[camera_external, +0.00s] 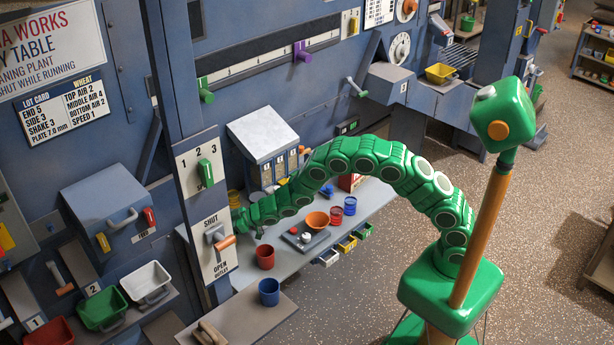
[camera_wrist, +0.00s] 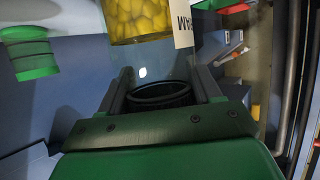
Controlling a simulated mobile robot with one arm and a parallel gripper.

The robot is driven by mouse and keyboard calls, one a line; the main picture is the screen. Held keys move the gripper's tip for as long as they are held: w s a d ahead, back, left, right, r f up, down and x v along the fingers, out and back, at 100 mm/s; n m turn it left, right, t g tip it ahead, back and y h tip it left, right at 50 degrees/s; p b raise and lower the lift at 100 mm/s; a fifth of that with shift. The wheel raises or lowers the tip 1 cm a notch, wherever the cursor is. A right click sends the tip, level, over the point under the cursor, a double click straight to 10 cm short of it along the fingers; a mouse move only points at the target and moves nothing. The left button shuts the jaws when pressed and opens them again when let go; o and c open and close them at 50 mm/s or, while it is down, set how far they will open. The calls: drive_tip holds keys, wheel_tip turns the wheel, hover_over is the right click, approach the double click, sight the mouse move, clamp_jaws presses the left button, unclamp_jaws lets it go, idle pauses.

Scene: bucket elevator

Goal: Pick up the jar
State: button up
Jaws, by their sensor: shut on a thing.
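My gripper (camera_external: 240,222) is at the end of the green arm, over the left end of the grey bench. In the wrist view its two dark fingers (camera_wrist: 162,82) stand on either side of a dark, round-rimmed object (camera_wrist: 160,97) and are shut on it. I cannot tell whether this is a jar. A glass jar of yellow contents (camera_wrist: 140,18) with a pale lettered label is just beyond the fingertips, cut off by the top edge. A yellow jar (camera_external: 234,198) shows beside the gripper in the external view, partly hidden.
A red cup (camera_external: 265,257) and a blue cup (camera_external: 269,291) stand near the gripper. An orange bowl (camera_external: 317,221) and a dark tray (camera_external: 293,239) are to the right. The control post (camera_external: 208,250) rises close on the left. A green-banded object (camera_wrist: 32,55) is at left in the wrist view.

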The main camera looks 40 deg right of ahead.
drive_tip(key=r, duration=0.3)
drive_tip(key=shift+s+d+r, duration=0.15)
drive_tip(key=shift+s+r, duration=0.05)
drive_tip(key=shift+r, duration=0.1)
drive_tip(key=s+d+r, duration=0.7)
drive_tip(key=s+r, duration=0.2)
drive_tip(key=s, duration=0.2)
drive_tip(key=shift+s, duration=0.15)
drive_tip(key=shift+d, duration=0.1)
